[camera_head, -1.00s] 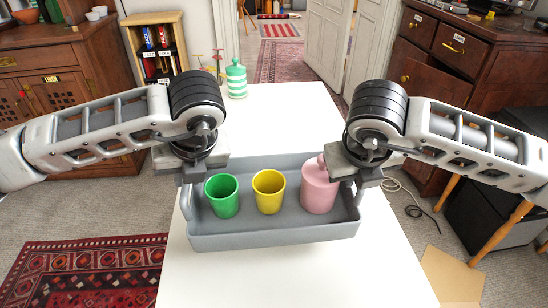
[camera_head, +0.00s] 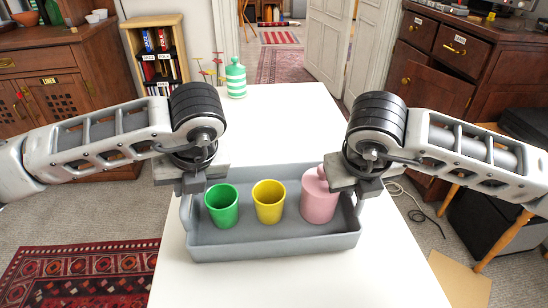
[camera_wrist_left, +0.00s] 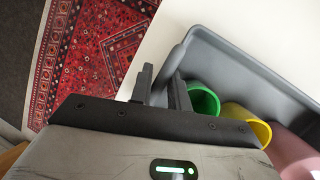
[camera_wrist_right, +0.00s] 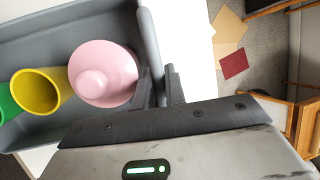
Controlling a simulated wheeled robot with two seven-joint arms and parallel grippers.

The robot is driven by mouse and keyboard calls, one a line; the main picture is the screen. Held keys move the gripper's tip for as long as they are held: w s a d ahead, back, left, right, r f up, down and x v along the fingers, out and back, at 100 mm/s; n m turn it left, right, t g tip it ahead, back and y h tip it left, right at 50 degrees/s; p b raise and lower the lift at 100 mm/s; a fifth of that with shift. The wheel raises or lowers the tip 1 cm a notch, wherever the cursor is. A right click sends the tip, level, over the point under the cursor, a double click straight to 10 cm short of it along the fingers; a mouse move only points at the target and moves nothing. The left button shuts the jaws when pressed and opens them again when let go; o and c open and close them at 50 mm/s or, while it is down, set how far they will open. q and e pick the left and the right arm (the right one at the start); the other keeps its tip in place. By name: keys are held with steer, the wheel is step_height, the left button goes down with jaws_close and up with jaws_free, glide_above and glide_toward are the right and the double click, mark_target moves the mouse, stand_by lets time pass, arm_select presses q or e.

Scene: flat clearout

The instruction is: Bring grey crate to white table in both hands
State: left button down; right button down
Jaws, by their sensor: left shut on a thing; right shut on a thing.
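The grey crate (camera_head: 275,246) is over the white table (camera_head: 290,112) in the head view; I cannot tell whether it touches the top. It holds a green cup (camera_head: 222,206), a yellow cup (camera_head: 268,202) and a pink bottle (camera_head: 319,196) in a row. My left gripper (camera_head: 192,185) is shut on the crate's left end, and its fingers (camera_wrist_left: 160,88) straddle the wall in the left wrist view. My right gripper (camera_head: 368,188) is shut on the right end, its fingers (camera_wrist_right: 160,88) around the wall in the right wrist view.
Bare tabletop lies beyond and in front of the crate. A bookcase (camera_head: 157,45) and wooden cabinets stand around. A red rug (camera_head: 80,274) lies at left, cardboard (camera_head: 460,278) at right.

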arm_select(q)
steer(key=shift+w+f, duration=0.1)
steer(key=shift+f, duration=0.35)
arm_select(e)
steer(key=shift+f, duration=0.5)
arm_select(q)
steer(key=c, duration=1.3)
jaws_free()
steer(key=shift+r, duration=0.1)
arm_select(e)
steer(key=c, duration=1.5)
jaws_free()
steer(key=shift+r, duration=0.15)
steer(key=shift+o, duration=0.2)
steer(key=shift+s+r, duration=0.1)
arm_select(q)
steer(key=v, duration=1.2)
arm_select(e)
steer(key=v, duration=1.1)
steer(key=shift+s+r, duration=0.2)
steer(key=shift+r, duration=0.15)
